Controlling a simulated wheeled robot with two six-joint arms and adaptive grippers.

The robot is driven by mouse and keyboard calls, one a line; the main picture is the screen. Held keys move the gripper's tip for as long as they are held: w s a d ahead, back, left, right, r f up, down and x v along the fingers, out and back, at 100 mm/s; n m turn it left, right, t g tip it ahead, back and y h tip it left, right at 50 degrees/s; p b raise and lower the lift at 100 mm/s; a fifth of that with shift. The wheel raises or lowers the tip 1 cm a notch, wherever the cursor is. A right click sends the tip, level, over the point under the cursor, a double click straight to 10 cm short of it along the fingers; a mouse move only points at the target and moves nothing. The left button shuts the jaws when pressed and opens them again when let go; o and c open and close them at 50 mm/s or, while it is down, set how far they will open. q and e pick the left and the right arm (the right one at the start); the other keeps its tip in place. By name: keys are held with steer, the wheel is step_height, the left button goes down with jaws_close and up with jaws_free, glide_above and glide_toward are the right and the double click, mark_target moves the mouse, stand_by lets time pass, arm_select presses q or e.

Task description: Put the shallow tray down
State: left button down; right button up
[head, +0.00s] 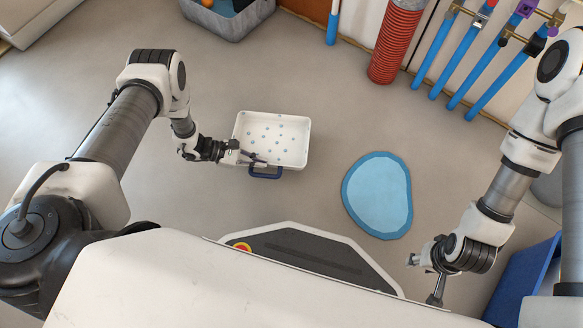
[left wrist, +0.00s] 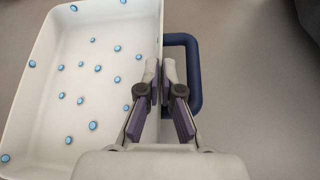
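The shallow tray (head: 290,152) is white, with small blue dots on its inner floor and a dark blue handle (head: 265,174) on its near side. My left gripper (head: 250,158) is at the near wall, beside the handle. In the left wrist view, the fingers (left wrist: 160,82) of my left gripper straddle the wall of the tray (left wrist: 85,12) and look closed on it. The tray looks level; I cannot tell whether it touches the floor. My right gripper (head: 424,275) is at the lower right, far from the tray, empty, its fingers apart.
A light blue, puddle-like patch (head: 378,195) lies on the floor right of the tray. A grey bin (head: 232,24) stands at the back. A red ribbed column (head: 396,42) and several blue pipes (head: 482,70) line the back right. Grey floor around the tray is clear.

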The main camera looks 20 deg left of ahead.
arm_select(q)
steer(key=d, duration=0.3)
steer(key=w+d+b, duration=0.1)
steer(key=d, duration=0.2)
steer(key=d+f+b, duration=0.1)
steer(key=d, duration=0.2)
steer(key=shift+w, duration=0.25)
step_height(320, 180, down, 4)
steer(key=b, duration=0.3)
steer(key=shift+d+r, duration=0.1)
steer(key=shift+d, duration=0.05)
steer(key=shift+r, duration=0.2)
steer(key=shift+f, duration=0.15)
steer(key=c, duration=1.3)
jaws_free()
